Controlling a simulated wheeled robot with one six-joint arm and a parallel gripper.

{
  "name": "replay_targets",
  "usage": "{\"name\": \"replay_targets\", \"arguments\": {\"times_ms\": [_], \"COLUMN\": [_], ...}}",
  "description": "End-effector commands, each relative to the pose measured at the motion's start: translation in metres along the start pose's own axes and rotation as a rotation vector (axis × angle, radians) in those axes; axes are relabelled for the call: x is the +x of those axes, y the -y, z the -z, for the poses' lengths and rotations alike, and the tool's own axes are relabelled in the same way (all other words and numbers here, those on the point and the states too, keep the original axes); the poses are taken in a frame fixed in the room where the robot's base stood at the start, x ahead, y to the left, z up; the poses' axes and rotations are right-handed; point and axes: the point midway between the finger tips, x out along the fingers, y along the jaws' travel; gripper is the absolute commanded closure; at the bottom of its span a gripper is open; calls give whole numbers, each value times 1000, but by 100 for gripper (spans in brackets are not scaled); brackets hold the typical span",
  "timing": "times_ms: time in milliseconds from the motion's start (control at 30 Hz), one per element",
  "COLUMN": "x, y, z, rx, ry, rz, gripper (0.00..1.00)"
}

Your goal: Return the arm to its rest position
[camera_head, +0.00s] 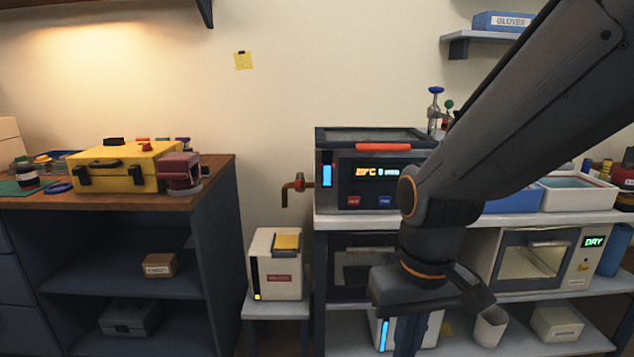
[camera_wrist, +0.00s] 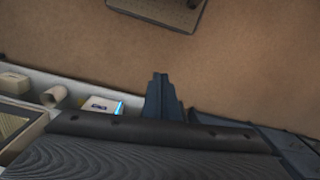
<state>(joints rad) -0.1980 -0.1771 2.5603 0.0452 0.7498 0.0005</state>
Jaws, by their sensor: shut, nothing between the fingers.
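My arm reaches down from the upper right in the head view, in front of the equipment bench. My gripper (camera_wrist: 162,80) shows in the wrist view with its dark fingers together and nothing between them. It points down over bare brown floor. In the head view its fingers (camera_head: 405,345) hang low, in front of the bench's lower shelf, and run off the bottom edge. The arm's rest position is not marked in either view.
The bench holds a heater box with a temperature display (camera_head: 378,185), a dryer (camera_head: 540,260) and trays (camera_head: 578,190). A yellow case (camera_head: 128,165) sits on the wooden worktop (camera_head: 215,170).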

Motion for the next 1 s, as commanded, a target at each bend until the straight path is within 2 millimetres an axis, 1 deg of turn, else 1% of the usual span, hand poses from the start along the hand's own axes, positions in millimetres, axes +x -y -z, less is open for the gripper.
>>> {"name": "replay_targets", "arguments": {"times_ms": [33,300,400,500,633,1000], "x": [-16,-53,-62,-68,-70,-69], "y": [-6,-36,-45,-52,-57,-58], "z": [-4,-11,-14,-16,-17,-17], "rx": [21,113,139,159,170,172], "ry": [4,5,5,6,5,5], "rz": [-3,-18,-22,-25,-27,-27], "gripper": [100,100,100,100,100,100]}}
